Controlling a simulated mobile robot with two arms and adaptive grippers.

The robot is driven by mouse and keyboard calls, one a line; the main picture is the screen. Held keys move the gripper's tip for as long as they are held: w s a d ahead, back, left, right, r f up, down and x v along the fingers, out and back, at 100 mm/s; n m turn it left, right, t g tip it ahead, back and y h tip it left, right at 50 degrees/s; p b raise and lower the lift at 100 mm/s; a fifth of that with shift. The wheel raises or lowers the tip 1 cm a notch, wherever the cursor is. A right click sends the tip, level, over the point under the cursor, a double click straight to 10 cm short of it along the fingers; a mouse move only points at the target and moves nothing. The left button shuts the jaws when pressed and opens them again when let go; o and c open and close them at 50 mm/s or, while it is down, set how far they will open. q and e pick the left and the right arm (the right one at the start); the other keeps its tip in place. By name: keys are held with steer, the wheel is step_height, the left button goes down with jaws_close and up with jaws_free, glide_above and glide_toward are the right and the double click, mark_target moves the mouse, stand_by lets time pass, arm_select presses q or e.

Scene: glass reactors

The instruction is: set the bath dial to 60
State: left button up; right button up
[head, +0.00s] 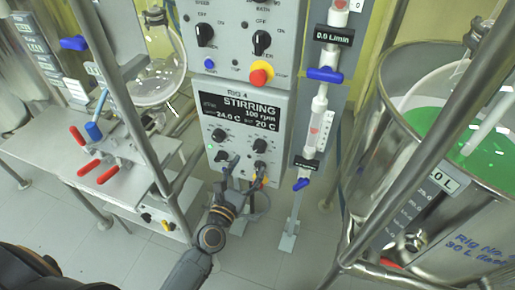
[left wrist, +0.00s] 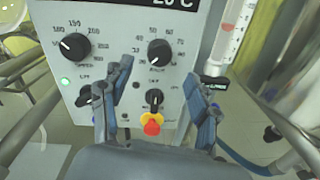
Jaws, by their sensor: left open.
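The bath dial (head: 260,145) is a black knob at the upper right of the lower dials on the grey Rig 4 control box. In the left wrist view the dial (left wrist: 158,52) has a printed number scale around it, and its white mark seems to point down and left. The display (head: 238,112) reads STIRRING, 100 rpm, 24.0 C and 20 C. My left gripper (head: 243,176) is open in front of the lower panel. In its wrist view the fingers (left wrist: 159,78) stand apart, either side of and below the dial, with nothing between them. My right gripper is not in view.
The speed dial (left wrist: 76,46) is left of the bath dial. Below are a switch knob (left wrist: 155,98) and a red button with yellow collar (left wrist: 152,124). Right of the box stand a flow tube with blue valves (head: 325,75) and a steel vessel of green liquid (head: 450,135).

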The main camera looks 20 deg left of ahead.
mark_target(258, 149)
arm_select(q)
steer(key=w, duration=0.7)
steer(key=shift+w+d+p, duration=0.2)
steer(key=shift+d+p, duration=0.1)
steer(key=c, duration=1.2)
